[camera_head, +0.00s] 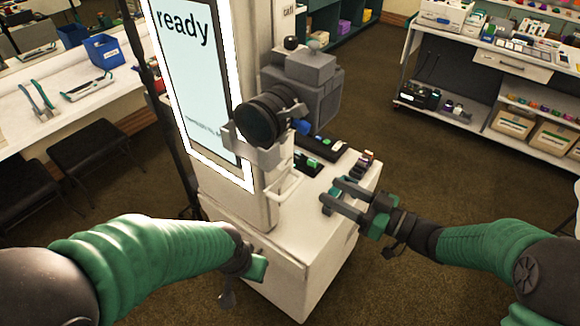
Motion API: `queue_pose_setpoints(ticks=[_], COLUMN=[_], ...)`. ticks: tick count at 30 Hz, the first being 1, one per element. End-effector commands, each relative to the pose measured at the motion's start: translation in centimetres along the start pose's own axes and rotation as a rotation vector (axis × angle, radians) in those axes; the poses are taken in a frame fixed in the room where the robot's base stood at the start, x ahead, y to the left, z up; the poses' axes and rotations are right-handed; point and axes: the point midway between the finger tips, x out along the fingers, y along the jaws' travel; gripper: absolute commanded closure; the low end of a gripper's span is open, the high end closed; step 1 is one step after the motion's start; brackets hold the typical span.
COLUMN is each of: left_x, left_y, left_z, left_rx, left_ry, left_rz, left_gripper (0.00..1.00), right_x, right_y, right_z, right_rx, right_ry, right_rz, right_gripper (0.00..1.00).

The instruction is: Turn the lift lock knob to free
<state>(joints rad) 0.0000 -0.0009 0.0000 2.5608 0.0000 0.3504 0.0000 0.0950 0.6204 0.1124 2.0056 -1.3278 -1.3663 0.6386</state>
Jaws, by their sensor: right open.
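The white booth (285,245) stands in the centre with a lit screen (195,60) reading "ready". A camera with a black lens (262,118) is mounted beside the screen. I cannot tell which part is the lift lock knob; a small dark round knob (291,43) shows above the grey camera body. My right gripper (332,192) is open over the right side of the booth's low top, its fingers pointing left. No object shows between them. My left gripper (243,284) is low in front of the booth; its jaws are partly hidden behind its wrist.
Small dark and coloured items (365,162) stand on the booth's top. A black pole (160,110) rises left of the screen. A white counter (75,100) and black stools (85,155) are at left. A shelf unit (470,110) stands at back right, with open floor before it.

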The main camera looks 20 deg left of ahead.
Motion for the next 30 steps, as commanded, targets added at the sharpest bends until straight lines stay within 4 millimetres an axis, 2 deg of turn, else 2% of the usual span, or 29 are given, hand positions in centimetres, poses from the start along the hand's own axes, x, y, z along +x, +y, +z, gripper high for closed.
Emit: queue_pose_setpoints(ticks=[1, 9, 15, 19, 26, 27, 30], left_x=[-0.2, -0.9, -1.3, -1.4, -1.4, -1.4, -1.4], left_y=[0.0, 0.0, 0.0, 0.0, 0.0, 0.0, 0.0], left_z=[-0.1, -0.3, -0.3, -0.4, -0.3, -0.3, -0.3], left_rx=[0.0, 0.0, 0.0, 0.0, 0.0, 0.0, 0.0], left_ry=[0.0, 0.0, 0.0, 0.0, 0.0, 0.0, 0.0], left_rz=[0.0, 0.0, 0.0, 0.0, 0.0, 0.0, 0.0], left_gripper=[0.64, 0.64, 0.64, 0.64, 0.64, 0.64, 0.64], right_x=[1.4, 8.6, 12.4, 13.5, 13.7, 13.7, 13.6], right_y=[-0.1, 0.1, 0.1, 0.2, 0.3, 0.3, 0.2], right_z=[0.0, 0.0, 0.0, 0.1, 0.1, 0.1, 0.1], right_rx=[0.002, 0.002, 0.0, 0.0, 0.001, 0.0, 0.0], right_ry=[-0.001, -0.001, 0.0, -0.001, -0.001, -0.001, -0.001], right_rz=[-0.006, -0.002, 0.001, 0.002, 0.003, 0.003, 0.003], right_gripper=[0.51, 0.51, 0.51, 0.51, 0.51, 0.53, 0.66])
